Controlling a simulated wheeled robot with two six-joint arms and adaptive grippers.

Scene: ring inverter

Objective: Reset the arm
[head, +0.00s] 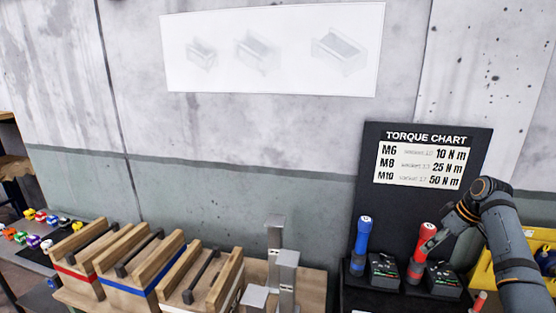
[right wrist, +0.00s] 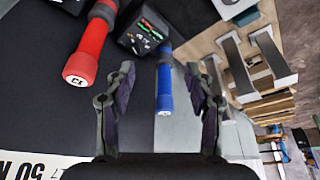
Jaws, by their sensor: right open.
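My right arm reaches in from the lower right in the head view, and its gripper (head: 430,245) is by the red tool (head: 418,262), partly overlapping it there. In the right wrist view the gripper (right wrist: 160,75) is open, with nothing held between its fingers. The blue tool (right wrist: 164,92) shows between the fingers but farther off, and the red tool (right wrist: 92,45) lies left of the left finger. The blue tool (head: 362,240) stands upright at the left of the dark stand in the head view. My left gripper is not in view.
A dark board with a torque chart (head: 425,140) rises behind the tools. Black charger-like boxes (head: 384,273) sit beside them. Grey metal posts (head: 275,240) and wooden crates with handles (head: 143,262) stand left. A yellow bin (head: 484,270) is behind my right arm.

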